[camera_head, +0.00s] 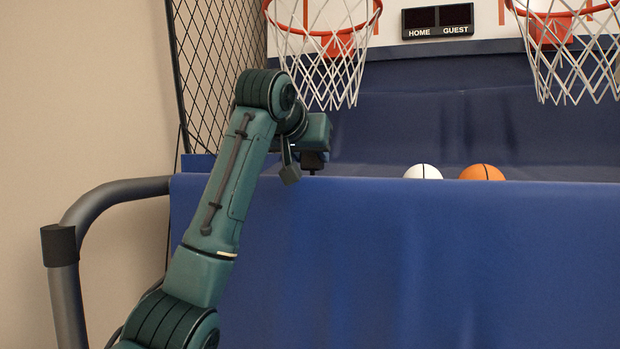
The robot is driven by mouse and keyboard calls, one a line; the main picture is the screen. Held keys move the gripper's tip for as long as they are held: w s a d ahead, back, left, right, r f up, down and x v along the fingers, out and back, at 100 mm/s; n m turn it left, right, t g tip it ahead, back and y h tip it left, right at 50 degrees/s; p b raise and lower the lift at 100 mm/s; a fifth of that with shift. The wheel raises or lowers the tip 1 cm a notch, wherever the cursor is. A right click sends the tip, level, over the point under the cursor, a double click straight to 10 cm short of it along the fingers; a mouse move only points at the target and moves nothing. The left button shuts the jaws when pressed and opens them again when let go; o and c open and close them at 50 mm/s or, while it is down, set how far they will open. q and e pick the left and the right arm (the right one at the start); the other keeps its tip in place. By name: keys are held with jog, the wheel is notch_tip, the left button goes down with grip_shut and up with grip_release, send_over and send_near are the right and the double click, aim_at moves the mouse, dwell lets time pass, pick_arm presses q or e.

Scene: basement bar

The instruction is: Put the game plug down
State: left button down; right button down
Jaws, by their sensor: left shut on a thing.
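My left arm comes in from the bottom left, in front of the blue basketball game. My left gripper (313,160) points down at the upper edge of the game's blue front panel. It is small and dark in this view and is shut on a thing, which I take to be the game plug. The plug's own shape cannot be made out here; it is hidden or blends with the dark fingers. My right gripper is not in view.
The blue front panel (430,265) fills the lower right. A white ball (423,172) and an orange ball (482,173) show behind its edge. Two hoops (335,40) hang above. A grey bent rail (110,196) and black side netting (215,50) stand at left.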

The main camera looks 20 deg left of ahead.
pick_arm(q)
notch_tip(320, 180, down, 4)
jog(key=shift+r, duration=0.15)
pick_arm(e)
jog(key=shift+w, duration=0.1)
pick_arm(q)
jog(key=shift+f, duration=0.2)
jog(key=shift+f, duration=0.6)
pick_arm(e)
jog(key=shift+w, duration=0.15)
pick_arm(q)
jog(key=c, duration=1.3)
grip_release()
jog(key=o, duration=0.4)
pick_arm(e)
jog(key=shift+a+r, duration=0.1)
